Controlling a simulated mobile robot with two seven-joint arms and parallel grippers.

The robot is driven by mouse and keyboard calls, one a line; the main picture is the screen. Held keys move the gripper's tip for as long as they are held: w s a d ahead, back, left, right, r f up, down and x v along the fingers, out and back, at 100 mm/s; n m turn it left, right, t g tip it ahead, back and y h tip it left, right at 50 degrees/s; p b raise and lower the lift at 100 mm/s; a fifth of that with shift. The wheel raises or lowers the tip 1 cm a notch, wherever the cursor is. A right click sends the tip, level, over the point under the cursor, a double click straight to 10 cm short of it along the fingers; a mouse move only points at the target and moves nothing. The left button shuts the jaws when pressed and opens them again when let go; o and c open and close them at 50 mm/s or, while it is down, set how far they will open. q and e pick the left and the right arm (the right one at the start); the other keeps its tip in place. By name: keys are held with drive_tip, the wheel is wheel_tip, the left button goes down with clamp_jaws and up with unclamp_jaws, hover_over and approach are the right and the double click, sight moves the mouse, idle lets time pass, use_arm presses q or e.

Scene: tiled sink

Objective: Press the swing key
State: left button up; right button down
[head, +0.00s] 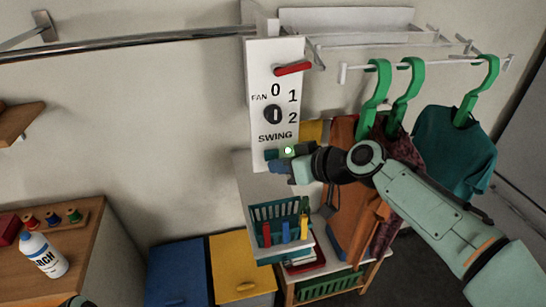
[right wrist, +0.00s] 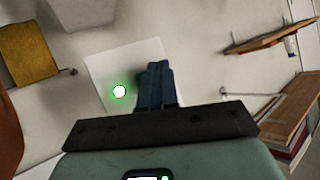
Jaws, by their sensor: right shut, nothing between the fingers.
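A white wall panel (head: 262,60) carries a red lever (head: 293,68), a dark round fan knob (head: 273,114) and the printed word SWING (head: 275,137). A glowing white dot with a green rim (head: 288,149) shows just below that word; it also shows in the right wrist view (right wrist: 119,91). I cannot tell whether it is the swing key itself. My right gripper (head: 276,164) is shut and empty at the panel's lower end, in front of it. Its fingers in the right wrist view (right wrist: 155,84) point at the panel, beside the dot. Contact cannot be told.
Green hangers (head: 408,80) with a teal shirt (head: 455,148) hang from a rail at right. A teal basket (head: 268,234) stands on a shelf below the panel. Blue and yellow bins (head: 238,262) stand on the floor. A white bottle (head: 43,255) stands at left.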

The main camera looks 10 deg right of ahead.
use_arm(q)
drive_tip(key=shift+w+r, duration=0.1)
use_arm(e)
drive_tip(key=shift+w, duration=0.65)
idle(0.6)
use_arm(q)
drive_tip(key=shift+s+f+b, duration=0.4)
drive_tip(key=shift+s+f, duration=0.25)
use_arm(e)
drive_tip(key=shift+s, duration=1.1)
drive_tip(key=shift+w, duration=0.1)
use_arm(q)
drive_tip(key=s+f+b, duration=0.2)
drive_tip(key=f, duration=0.1)
drive_tip(key=shift+s+f+b, duration=0.2)
drive_tip(key=shift+f+b, duration=0.1)
drive_tip(key=shift+b, duration=0.1)
use_arm(e)
drive_tip(key=s, duration=0.6)
